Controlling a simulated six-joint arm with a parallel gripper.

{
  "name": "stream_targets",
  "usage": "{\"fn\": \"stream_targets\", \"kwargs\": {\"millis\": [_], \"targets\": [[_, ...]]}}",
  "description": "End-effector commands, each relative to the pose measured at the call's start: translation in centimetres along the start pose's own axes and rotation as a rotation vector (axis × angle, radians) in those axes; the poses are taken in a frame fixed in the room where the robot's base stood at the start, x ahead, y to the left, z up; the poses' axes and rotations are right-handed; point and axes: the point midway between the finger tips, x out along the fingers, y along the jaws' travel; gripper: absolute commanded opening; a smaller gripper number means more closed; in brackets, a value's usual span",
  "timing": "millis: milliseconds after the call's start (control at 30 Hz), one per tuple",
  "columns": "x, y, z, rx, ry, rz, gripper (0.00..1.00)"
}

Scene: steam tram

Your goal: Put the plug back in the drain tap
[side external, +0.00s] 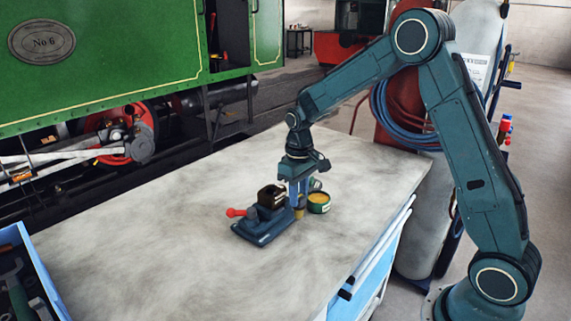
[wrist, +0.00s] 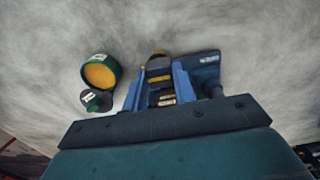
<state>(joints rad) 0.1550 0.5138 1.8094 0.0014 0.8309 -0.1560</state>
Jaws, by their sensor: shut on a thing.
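My gripper (side external: 299,187) points down over the bench, just right of a blue-grey vice (side external: 262,230) with a red-knobbed handle. A dark block (side external: 271,196) sits on top of the vice; I cannot tell how much of it is the drain tap. A small brass-coloured piece (side external: 299,212), apparently the plug, shows low at the fingers. In the wrist view the two blue fingers (wrist: 159,82) are closed about a dark piece with a yellow band (wrist: 158,74). The vice base (wrist: 197,72) shows to their right. The tap's opening is hidden, and I cannot tell whether the plug touches it.
An open green tin of yellow paste (side external: 319,203) stands close to the right of my gripper. A small green bottle (wrist: 94,101) is beside it. A blue tool tray (side external: 35,280) is at the bench's left. The bench's front and left middle are clear.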

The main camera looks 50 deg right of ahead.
Motion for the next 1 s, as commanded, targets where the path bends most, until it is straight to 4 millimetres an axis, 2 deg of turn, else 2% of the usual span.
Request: {"fn": "stream_targets", "kwargs": {"millis": [400, 633, 1000], "targets": [[-10.1, 0.0, 0.0, 0.000, 0.008, 0.001, 0.05], [-14.6, 0.0, 0.1, 0.000, 0.007, 0.001, 0.05], [-14.5, -0.1, -3.4, 0.264, 0.004, -0.004, 0.05]]}}
